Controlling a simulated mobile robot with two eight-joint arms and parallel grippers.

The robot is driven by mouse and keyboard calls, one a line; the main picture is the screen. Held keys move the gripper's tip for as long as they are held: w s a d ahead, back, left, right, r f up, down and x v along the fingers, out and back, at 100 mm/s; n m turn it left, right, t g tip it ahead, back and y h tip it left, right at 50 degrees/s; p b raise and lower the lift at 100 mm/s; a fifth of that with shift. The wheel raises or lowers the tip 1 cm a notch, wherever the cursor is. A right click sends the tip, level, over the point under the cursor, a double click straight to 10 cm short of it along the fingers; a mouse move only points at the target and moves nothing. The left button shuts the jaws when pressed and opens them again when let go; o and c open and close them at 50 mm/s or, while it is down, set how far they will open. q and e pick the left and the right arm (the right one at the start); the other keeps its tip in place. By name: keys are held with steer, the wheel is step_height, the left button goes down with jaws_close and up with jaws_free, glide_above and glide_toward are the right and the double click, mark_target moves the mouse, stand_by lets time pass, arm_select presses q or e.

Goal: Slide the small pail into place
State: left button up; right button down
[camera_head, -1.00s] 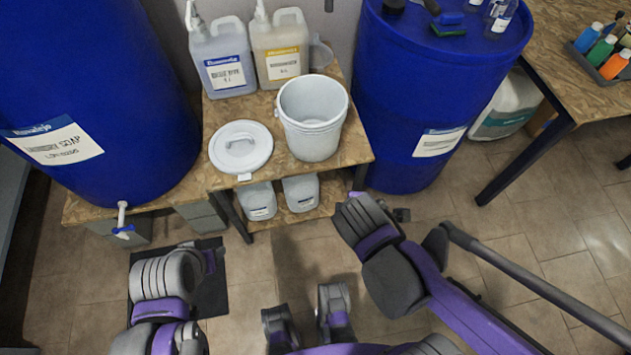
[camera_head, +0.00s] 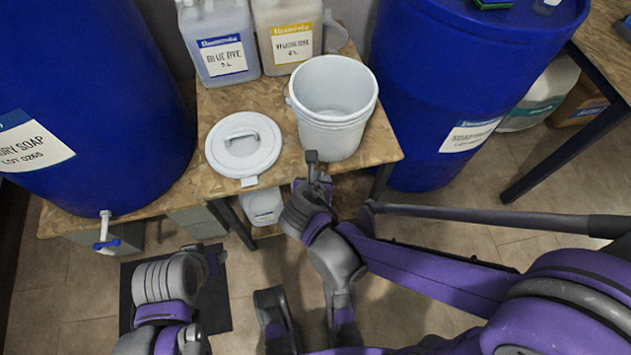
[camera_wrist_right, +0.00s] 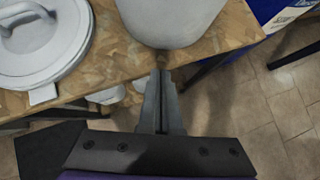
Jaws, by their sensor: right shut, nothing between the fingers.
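The small pail (camera_head: 332,100) is pale grey-white, open-topped and upright near the front right of the wooden stand (camera_head: 225,102). In the right wrist view the pail's lower wall (camera_wrist_right: 172,18) fills the top middle. My right gripper (camera_head: 312,160) is shut and empty at the stand's front edge. In the right wrist view its fingertips (camera_wrist_right: 162,76) point at the pail's base; whether they touch it I cannot tell. My left gripper (camera_head: 213,260) is low at the left, over a dark mat; its jaws are not clear.
A round white lid (camera_head: 243,147) lies left of the pail. Jugs of blue dye (camera_head: 220,45) and yellow dye (camera_head: 290,38) stand behind. Large blue drums flank the stand, one left (camera_head: 90,90) and one right (camera_head: 450,80). A smaller jug (camera_head: 262,205) sits below.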

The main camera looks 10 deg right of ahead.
mark_target(324, 156)
steer(key=w, duration=0.1)
steer(key=w+d+f, duration=0.1)
steer(key=w, duration=0.1)
steer(key=shift+w+d+f+b, duration=0.25)
steer(key=shift+w+d+b, duration=0.05)
steer(key=shift+w, duration=0.1)
steer(key=shift+w+d+r, duration=0.1)
steer(key=shift+w+d, duration=0.1)
steer(key=shift+w, duration=0.4)
steer(key=shift+w, duration=0.1)
steer(key=w+d, duration=0.1)
steer(key=w, duration=0.2)
steer(key=w+d+b, duration=0.1)
steer(key=w+d, duration=0.1)
steer(key=w, duration=0.2)
steer(key=w+d, duration=0.1)
steer(key=w, duration=0.3)
steer(key=shift+w+d, duration=0.1)
steer(key=shift+d, duration=0.15)
steer(key=shift+a, duration=0.1)
